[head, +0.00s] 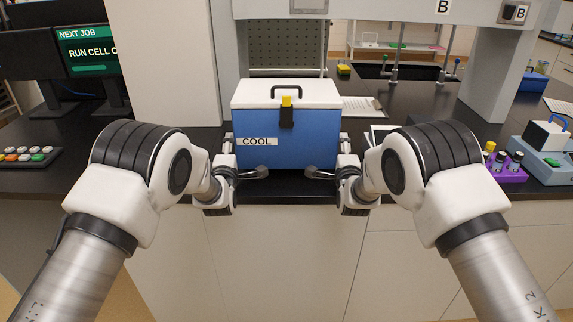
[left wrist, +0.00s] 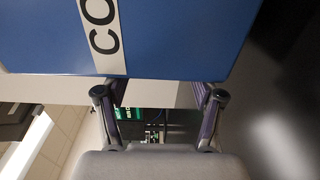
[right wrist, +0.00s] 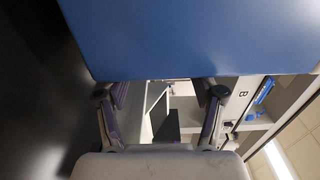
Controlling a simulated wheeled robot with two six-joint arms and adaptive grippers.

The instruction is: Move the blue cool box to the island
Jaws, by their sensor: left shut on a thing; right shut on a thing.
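The blue cool box (head: 270,147) has a white lid with a dark handle, a yellow-and-black latch and a COOL label. It is upright in the middle of the head view, at the front edge of a dark counter. My left gripper (head: 238,172) is shut on its left side and my right gripper (head: 335,172) on its right side, both low down. The box's blue wall fills the top of the left wrist view (left wrist: 185,40) and the right wrist view (right wrist: 190,40). The exact grip points are hidden. I cannot tell whether the box touches the counter.
The dark counter (head: 423,95) runs on both sides. A button pad (head: 28,156) and a screen (head: 90,50) are at left. A purple rack (head: 508,172) with vials and a pale blue device (head: 545,150) are at right. Papers (head: 363,107) lie behind the box; grey posts flank it.

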